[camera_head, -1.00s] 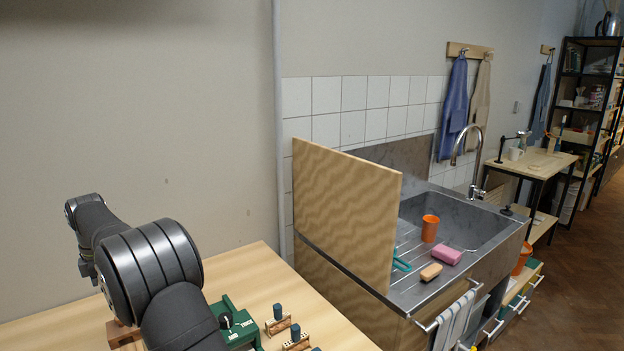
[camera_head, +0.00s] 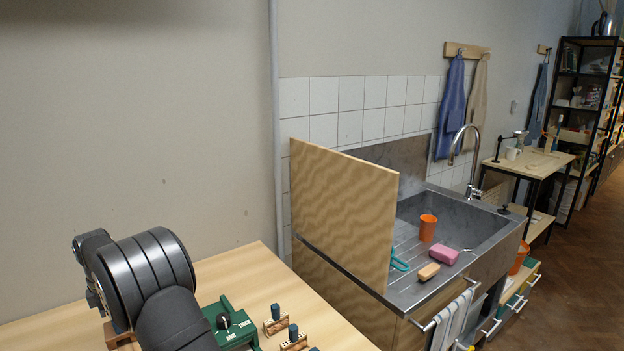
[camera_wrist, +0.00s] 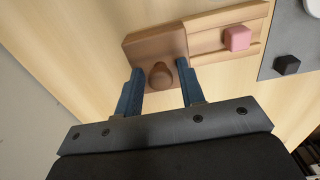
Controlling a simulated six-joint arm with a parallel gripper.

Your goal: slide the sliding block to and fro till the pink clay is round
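In the wrist view, the brown wooden sliding block (camera_wrist: 150,43) has a round knob (camera_wrist: 160,76) on its near side. It sits at the left end of a lighter wooden track (camera_wrist: 205,22). The pink clay (camera_wrist: 238,38) lies on the track to the right of the block, apart from it; it looks like a cube with softened edges. My gripper (camera_wrist: 160,68) is open, its blue fingers on either side of the knob with a gap at each side. In the head view my arm hides most of the track and my gripper.
A grey plate (camera_wrist: 290,35) with a black cube (camera_wrist: 287,65) lies right of the track. On the bench (camera_head: 255,285), a green device (camera_head: 232,322) with a dial and small wooden racks (camera_head: 277,325) stand to the right of my arm. A wooden panel (camera_head: 342,210) borders the sink.

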